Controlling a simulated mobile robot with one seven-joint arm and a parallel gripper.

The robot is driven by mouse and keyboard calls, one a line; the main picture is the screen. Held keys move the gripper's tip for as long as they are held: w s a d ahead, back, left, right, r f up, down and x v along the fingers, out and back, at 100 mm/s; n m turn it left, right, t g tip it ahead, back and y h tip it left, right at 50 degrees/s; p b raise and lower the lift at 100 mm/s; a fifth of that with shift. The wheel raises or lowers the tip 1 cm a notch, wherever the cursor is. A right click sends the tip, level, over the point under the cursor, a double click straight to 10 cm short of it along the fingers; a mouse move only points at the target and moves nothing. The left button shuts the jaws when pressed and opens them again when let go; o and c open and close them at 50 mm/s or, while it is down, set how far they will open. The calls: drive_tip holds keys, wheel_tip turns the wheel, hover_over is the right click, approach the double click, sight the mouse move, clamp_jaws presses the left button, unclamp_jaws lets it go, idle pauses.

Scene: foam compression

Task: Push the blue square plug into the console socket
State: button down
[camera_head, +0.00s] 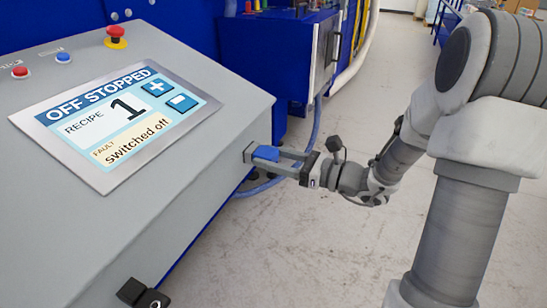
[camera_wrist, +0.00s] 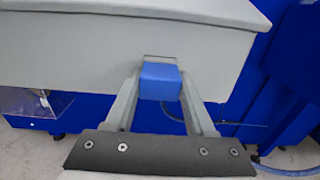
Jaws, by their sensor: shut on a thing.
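The blue square plug (camera_head: 266,153) is held between the two fingers of my gripper (camera_head: 262,156), at the right side wall of the grey console (camera_head: 60,215). In the wrist view the plug (camera_wrist: 159,82) lies between my fingertips (camera_wrist: 160,88), right against the console wall. A small part of the grey socket (camera_wrist: 160,59) shows just behind and above the plug. The plug and fingers hide most of the socket, so I cannot tell how deep the plug sits in it.
The console has a screen (camera_head: 115,122) reading "OFF STOPPED" and "switched off", a red mushroom button (camera_head: 115,35), and a black part (camera_head: 140,293) at its lower edge. A blue cabinet (camera_head: 262,52) stands behind. A blue hose (camera_head: 265,187) runs below. The floor at right is open.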

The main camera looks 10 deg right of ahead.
sight(275, 159)
drive_tip(key=shift+a, duration=0.1)
drive_tip(key=shift+c, duration=0.9)
unclamp_jaws()
drive_tip(key=shift+w, duration=0.1)
drive_tip(key=shift+p+v, duration=0.8)
drive_tip(key=shift+v, duration=2.2)
